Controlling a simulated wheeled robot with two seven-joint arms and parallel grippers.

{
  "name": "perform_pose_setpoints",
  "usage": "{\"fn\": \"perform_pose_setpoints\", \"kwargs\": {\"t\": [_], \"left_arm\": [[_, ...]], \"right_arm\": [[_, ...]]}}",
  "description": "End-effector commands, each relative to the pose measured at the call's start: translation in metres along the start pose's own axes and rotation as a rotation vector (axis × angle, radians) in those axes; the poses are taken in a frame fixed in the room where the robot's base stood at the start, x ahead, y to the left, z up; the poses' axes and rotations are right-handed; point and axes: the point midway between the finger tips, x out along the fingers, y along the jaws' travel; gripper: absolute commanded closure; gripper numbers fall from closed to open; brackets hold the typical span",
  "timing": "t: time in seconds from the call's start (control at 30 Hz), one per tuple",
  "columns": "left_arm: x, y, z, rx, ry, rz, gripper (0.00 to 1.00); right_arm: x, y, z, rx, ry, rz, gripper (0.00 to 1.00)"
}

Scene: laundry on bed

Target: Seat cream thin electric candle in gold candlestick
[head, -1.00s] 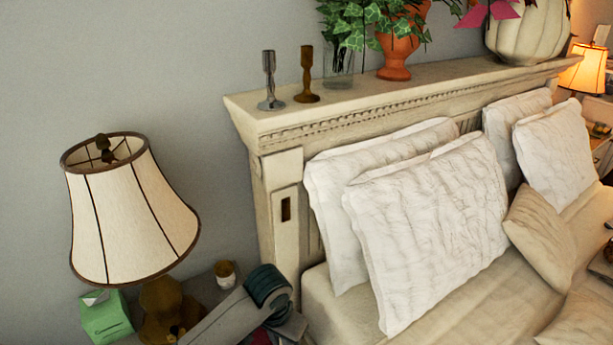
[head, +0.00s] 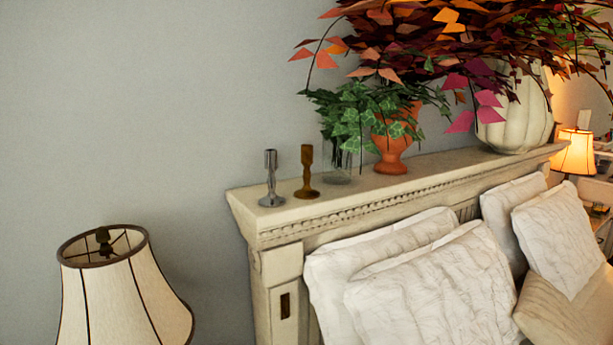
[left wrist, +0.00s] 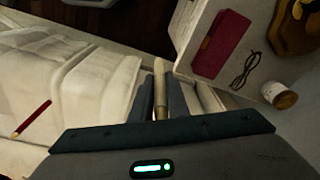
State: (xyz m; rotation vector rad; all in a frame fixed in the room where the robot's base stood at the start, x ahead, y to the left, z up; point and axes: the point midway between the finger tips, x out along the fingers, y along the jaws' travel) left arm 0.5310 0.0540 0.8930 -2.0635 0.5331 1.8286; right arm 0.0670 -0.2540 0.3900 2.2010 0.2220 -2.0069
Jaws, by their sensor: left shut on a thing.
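The gold candlestick (head: 307,173) stands upright on the headboard's top ledge, its upper end empty. The gripper is over the gap between the bed and the nightstand in that view. It is not in the head view, so its distance from the candlestick cannot be told. My right gripper is not in view.
A silver candlestick (head: 271,182) stands close left of the gold one. A glass vase (head: 337,163) and a terracotta pot (head: 391,150) stand to the right on the headboard (head: 345,203). A lamp (head: 120,295) is lower left. The nightstand holds a red case (left wrist: 221,43) and glasses (left wrist: 246,70).

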Motion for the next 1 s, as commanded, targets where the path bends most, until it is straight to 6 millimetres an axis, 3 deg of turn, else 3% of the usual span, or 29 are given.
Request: {"fn": "perform_pose_setpoints", "kwargs": {"t": [0.57,0.83,1.0], "left_arm": [[-0.009,-0.008,-0.003,-0.022,0.003,-0.006,1.00],[-0.045,-0.035,0.000,-0.113,0.006,-0.022,1.00],[-0.079,-0.057,0.020,-0.209,0.007,-0.036,1.00]], "right_arm": [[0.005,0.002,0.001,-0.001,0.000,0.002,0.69],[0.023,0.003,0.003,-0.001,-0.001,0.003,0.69],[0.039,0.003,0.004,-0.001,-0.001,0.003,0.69]]}}
